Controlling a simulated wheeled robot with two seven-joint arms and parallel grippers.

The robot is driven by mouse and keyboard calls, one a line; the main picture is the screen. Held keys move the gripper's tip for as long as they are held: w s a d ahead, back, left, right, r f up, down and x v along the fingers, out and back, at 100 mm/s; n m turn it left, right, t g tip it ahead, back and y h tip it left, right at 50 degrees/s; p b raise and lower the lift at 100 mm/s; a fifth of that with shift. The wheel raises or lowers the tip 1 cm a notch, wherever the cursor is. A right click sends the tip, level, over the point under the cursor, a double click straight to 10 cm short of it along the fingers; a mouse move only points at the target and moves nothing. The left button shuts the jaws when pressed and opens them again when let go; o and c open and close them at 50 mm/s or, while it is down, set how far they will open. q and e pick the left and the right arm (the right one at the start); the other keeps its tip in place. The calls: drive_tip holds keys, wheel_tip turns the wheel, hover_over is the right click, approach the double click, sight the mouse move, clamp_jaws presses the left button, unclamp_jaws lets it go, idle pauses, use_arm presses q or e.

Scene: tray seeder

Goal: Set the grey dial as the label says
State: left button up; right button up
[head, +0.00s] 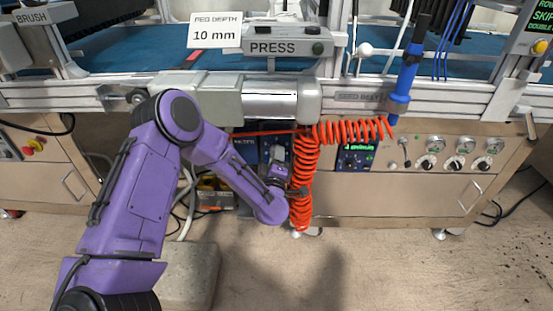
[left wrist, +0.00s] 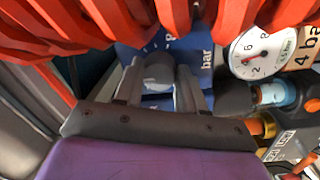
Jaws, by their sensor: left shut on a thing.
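In the left wrist view a grey dial (left wrist: 158,73) sits between the two fingers of my left gripper (left wrist: 160,88), in front of a blue panel (left wrist: 203,50) lettered "bar". The fingers are shut on the dial. A round white gauge (left wrist: 262,53) with a red needle is to the right; its reading is too small to tell. In the head view my left gripper (head: 279,172) reaches under the press, and the dial is hidden there. My right gripper is not in view.
An orange coiled hose (head: 305,180) hangs right beside my left gripper and crosses the top of the wrist view. A press (head: 282,105) is above. A "10 mm" sign (head: 215,32) stands on top. Fittings (left wrist: 275,93) sit right of the fingers.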

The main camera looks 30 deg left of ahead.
use_arm(q)
drive_tip(key=shift+n, duration=0.4)
drive_tip(key=o, duration=1.1)
drive_tip(key=shift+c, duration=0.2)
drive_tip(key=p+v, duration=0.1)
drive_tip(key=v, duration=0.9)
drive_tip(key=shift+s+d, duration=0.15)
drive_tip(key=shift+s, duration=0.1)
drive_tip(key=shift+f, duration=0.1)
